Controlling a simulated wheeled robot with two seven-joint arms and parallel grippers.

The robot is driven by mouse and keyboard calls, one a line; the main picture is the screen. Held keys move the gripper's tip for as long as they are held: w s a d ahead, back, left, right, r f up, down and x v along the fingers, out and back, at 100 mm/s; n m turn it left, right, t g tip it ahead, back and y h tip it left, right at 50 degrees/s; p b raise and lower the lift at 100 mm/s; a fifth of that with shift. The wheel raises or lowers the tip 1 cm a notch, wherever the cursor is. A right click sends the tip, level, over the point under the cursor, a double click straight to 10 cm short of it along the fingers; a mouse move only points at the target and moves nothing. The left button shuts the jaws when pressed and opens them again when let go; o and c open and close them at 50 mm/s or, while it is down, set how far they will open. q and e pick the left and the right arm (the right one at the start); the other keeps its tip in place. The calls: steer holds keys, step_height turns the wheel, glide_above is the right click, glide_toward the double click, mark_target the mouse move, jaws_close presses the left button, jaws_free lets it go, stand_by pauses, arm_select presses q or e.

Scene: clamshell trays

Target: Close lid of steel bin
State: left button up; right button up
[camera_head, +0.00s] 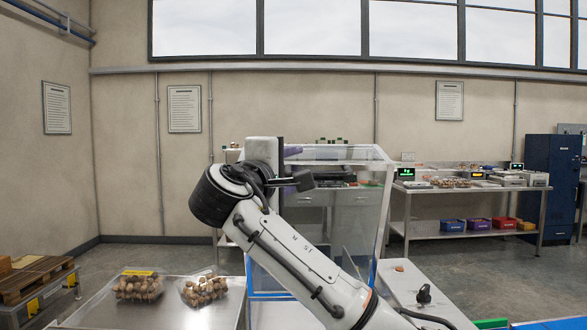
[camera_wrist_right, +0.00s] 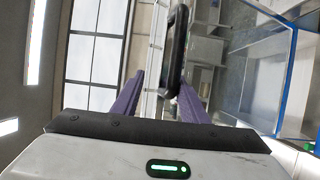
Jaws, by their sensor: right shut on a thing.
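My right gripper (camera_head: 294,166) is raised in the middle of the head view, in front of a clear-walled housing (camera_head: 378,215). In the right wrist view its two purple fingers (camera_wrist_right: 160,82) are shut on a black loop-shaped handle (camera_wrist_right: 177,45). What the handle is fixed to is not clear. Clear panels with blue edging (camera_wrist_right: 291,85) stand at the right of that view. I cannot make out a steel bin body or its lid for certain; my right arm covers much of that area. My left gripper is not in view.
A steel table (camera_head: 190,312) at the lower left bears two clear clamshell trays, a left one (camera_head: 140,287) and a right one (camera_head: 203,289), with brown contents. A bench (camera_head: 470,232) with scales and coloured bins stands at the back right. A wooden pallet (camera_head: 35,280) is at far left.

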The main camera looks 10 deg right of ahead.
steer(key=b+v, duration=0.4)
steer(key=v, duration=0.7)
steer(key=shift+a, duration=0.2)
stand_by(0.4)
steer(key=shift+s, duration=0.15)
stand_by(0.4)
